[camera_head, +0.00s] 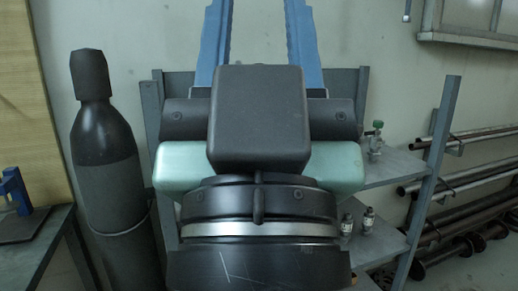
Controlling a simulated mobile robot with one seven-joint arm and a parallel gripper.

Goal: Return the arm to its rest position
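My gripper (258,25) fills the top middle of the head view, seen from behind and pointing up. Its two blue fingers stand wide apart, with only bare wall between them. Their tips are cut off by the top edge. My dark wrist and arm links (260,115) run down to the bottom edge and hide much of the grey shelf behind. A small valve with a green handle (377,136) stands upright on the shelf's upper board, right of my arm and apart from my gripper.
The grey metal shelf (405,166) carries two small fittings (347,225) (368,219) on a lower board. A dark gas cylinder (108,160) stands left. A table with a blue vise (15,190) is at far left. Pipes (470,178) lie on a rack at right.

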